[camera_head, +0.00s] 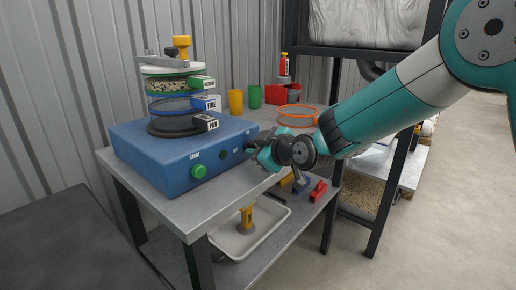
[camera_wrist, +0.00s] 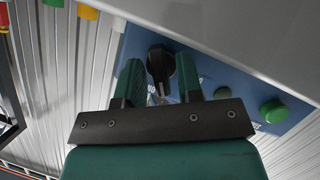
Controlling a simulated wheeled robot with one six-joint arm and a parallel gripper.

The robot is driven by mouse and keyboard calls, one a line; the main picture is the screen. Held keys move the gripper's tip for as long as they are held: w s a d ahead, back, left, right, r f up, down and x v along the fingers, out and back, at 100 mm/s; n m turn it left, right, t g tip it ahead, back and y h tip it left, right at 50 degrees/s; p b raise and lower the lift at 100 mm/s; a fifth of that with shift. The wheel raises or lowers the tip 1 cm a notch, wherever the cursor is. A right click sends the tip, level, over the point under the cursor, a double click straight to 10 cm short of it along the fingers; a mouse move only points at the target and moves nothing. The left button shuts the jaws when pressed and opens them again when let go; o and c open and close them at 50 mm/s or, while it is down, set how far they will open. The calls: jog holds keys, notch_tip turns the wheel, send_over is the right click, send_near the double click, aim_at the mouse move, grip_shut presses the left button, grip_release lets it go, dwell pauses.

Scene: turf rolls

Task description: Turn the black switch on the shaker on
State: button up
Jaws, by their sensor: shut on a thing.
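The shaker (camera_head: 165,160) is a blue box on the grey bench, with a stack of sieves on top and a green button (camera_head: 199,171) on its front. In the head view my gripper (camera_head: 254,148) is at the right end of the shaker's front and mostly hides the switch there. In the wrist view the black switch (camera_wrist: 158,57) stands out from the blue panel, between the two green fingers. The switch's exact turn angle is hard to tell.
Sieves labelled medium, fine and pan (camera_head: 178,122) stand on the shaker. Yellow and green cups (camera_head: 235,102) and an orange ring (camera_head: 297,116) are behind my gripper. A white tray (camera_head: 250,236) with a yellow item lies on the lower shelf. A black rack post (camera_head: 392,190) stands right.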

jog(key=shift+w+r+m+g+y+p, duration=0.15)
jog(key=shift+m+g+y, duration=0.35)
jog(key=shift+m, duration=0.55)
jog(key=shift+f+m+g+y+p, duration=0.1)
jog(key=shift+m+g+y+p, duration=0.15)
jog(key=shift+m+g, duration=0.65)
jog(key=shift+r+m, duration=0.1)
jog(key=shift+m, duration=0.15)
jog(key=o, duration=0.6)
jog(key=v, duration=1.7)
jog(key=shift+s+d+b, duration=0.15)
jog(key=shift+s+b, duration=0.05)
jog(key=shift+b, duration=0.15)
